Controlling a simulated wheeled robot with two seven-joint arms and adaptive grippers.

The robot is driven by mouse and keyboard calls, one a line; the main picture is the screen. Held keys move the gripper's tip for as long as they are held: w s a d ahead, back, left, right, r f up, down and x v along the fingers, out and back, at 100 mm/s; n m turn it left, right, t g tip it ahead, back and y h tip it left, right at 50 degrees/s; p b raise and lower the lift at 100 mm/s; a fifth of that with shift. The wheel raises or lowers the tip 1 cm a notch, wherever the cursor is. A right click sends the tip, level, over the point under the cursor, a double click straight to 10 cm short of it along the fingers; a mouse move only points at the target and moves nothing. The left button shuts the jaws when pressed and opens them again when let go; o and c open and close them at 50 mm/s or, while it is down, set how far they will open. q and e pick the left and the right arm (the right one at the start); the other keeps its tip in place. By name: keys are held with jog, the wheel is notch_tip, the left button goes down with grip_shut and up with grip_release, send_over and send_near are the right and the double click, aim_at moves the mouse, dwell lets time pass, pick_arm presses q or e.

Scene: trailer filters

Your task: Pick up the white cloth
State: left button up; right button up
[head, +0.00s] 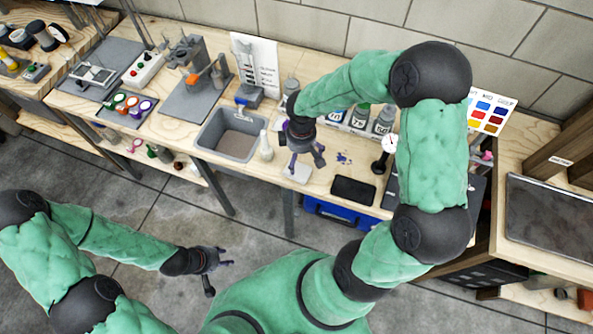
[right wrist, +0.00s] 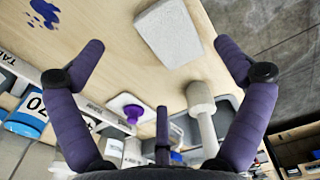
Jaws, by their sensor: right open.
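The white cloth (head: 297,173) is a small folded pad lying flat near the front edge of the wooden workbench. It also shows in the right wrist view (right wrist: 168,32), between and beyond the fingertips. My right gripper (head: 307,162) is open and empty above the bench, just over the cloth, and hides part of it in the head view. A gap between fingers and cloth seems to remain. My left gripper (head: 220,277) hangs over the floor, away from the bench; its fingers look spread and empty.
A white bottle (head: 265,146) stands left of the cloth, beside a grey bin (head: 222,143). A purple stain (head: 343,158) and a black flat tray (head: 353,191) lie to the right. Several labelled bottles (head: 360,116) stand behind. A blue case (head: 335,212) is below the bench.

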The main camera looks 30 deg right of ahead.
aim_at(299, 166)
jog(key=shift+w+a+f+b, duration=0.15)
jog(key=shift+f+b, duration=0.35)
jog(key=shift+f, duration=0.9)
jog(key=shift+w+a+f+b, duration=0.1)
jog(key=shift+f+b, duration=0.4)
jog(key=shift+f, duration=0.85)
jog(key=shift+r, duration=0.1)
jog(key=shift+c, duration=0.3)
jog(key=shift+s, duration=0.1)
jog(key=c, duration=0.9)
